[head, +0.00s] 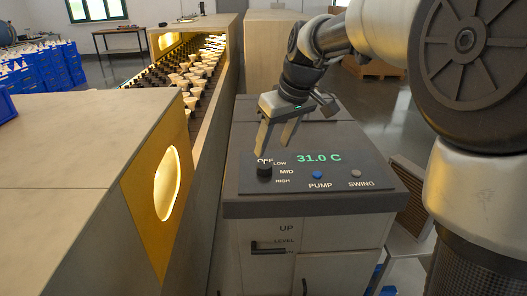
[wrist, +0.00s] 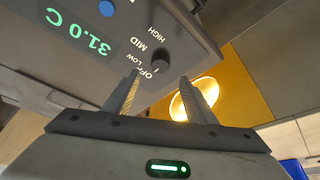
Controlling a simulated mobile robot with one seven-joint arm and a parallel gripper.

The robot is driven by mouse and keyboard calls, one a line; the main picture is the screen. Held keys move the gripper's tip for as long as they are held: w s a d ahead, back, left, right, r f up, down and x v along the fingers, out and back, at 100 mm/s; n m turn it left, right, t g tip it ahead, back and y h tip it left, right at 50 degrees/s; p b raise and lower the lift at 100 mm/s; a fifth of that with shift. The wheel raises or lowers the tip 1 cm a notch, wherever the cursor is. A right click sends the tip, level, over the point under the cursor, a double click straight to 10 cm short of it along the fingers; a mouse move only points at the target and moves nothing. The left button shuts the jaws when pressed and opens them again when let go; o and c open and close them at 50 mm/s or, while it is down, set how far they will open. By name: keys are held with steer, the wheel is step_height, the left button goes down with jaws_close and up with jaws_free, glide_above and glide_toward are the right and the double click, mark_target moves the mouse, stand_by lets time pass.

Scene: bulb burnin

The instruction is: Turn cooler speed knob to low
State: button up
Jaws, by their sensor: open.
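The black cooler speed knob (head: 264,170) stands on the dark top panel of the cooler (head: 312,208), beside the labels OFF, LOW, MID and HIGH. I cannot tell which label it points to. My gripper (head: 273,149) is open and empty, tilted down just behind the knob, with its fingertips near the OFF label. In the wrist view the knob (wrist: 160,60) sits beyond and between the two open fingertips (wrist: 160,77), and neither finger appears to touch it.
The panel also has a green 31.0 C display (head: 319,158), a blue PUMP button (head: 318,175) and a grey SWING button (head: 356,173). A wooden housing with a glowing oval opening (head: 167,184) stands left of the cooler. Rows of bulbs (head: 197,75) run behind it.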

mark_target(264, 166)
steer(key=x, duration=0.8)
steer(key=shift+c, duration=0.4)
steer(key=c, duration=1)
steer(key=shift+o, duration=0.2)
steer(key=shift+m, duration=0.3)
steer(key=m, duration=0.1)
steer(key=m+h, duration=0.1)
steer(key=m, duration=0.1)
steer(key=m+h, duration=0.1)
steer(key=shift+s+a+t, duration=0.1)
steer(key=shift+a+t, duration=0.15)
steer(key=shift+t, duration=0.05)
steer(key=shift+m+h+b, duration=0.45)
steer(key=shift+m+h, duration=0.25)
steer(key=shift+m, duration=1.4)
